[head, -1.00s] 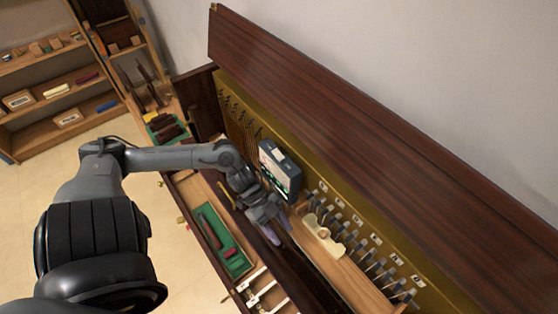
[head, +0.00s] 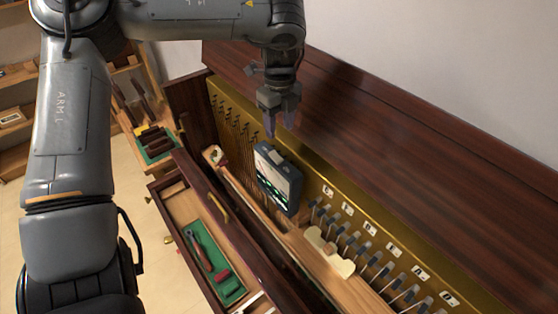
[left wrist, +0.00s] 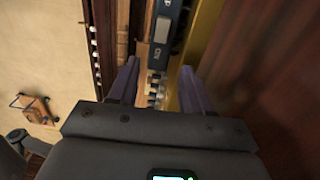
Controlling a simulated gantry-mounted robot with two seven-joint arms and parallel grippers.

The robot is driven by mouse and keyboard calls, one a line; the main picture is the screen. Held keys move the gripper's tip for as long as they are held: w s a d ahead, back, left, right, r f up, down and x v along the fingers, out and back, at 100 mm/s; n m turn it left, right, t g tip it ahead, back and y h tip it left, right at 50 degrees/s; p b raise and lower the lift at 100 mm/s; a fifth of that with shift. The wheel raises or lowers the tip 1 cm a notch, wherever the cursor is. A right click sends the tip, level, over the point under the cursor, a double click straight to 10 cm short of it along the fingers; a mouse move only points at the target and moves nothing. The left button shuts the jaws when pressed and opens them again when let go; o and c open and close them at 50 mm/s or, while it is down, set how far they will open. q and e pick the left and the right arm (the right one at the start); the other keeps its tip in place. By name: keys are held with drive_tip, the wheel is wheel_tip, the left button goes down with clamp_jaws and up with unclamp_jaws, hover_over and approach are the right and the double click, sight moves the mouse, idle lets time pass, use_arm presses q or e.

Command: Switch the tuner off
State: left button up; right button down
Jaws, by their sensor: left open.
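The tuner (head: 278,180) is a dark blue-grey box with a lit display. It stands against the brass-coloured plate inside the open piano, with a light grey switch (head: 277,154) on its top. My left gripper (head: 281,128) is open and empty, pointing down above the tuner's top end and apart from it. In the left wrist view, the tuner (left wrist: 172,14) and its grey switch (left wrist: 163,30) show beyond the open left fingers (left wrist: 158,72). Lettering that looks like "ON" is by the switch. My right gripper is in neither view.
A pale wooden piece (head: 328,252) lies on the rail beside a row of hammers (head: 375,262). A green-lined tray with tools (head: 213,262) is at front left. The dark red lid (head: 400,150) rises behind. Shelves (head: 18,110) stand at far left.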

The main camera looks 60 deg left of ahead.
sight(279, 160)
use_arm(q)
wheel_tip(279, 160, down, 11)
idle(0.6)
drive_tip(key=shift+c, duration=0.2)
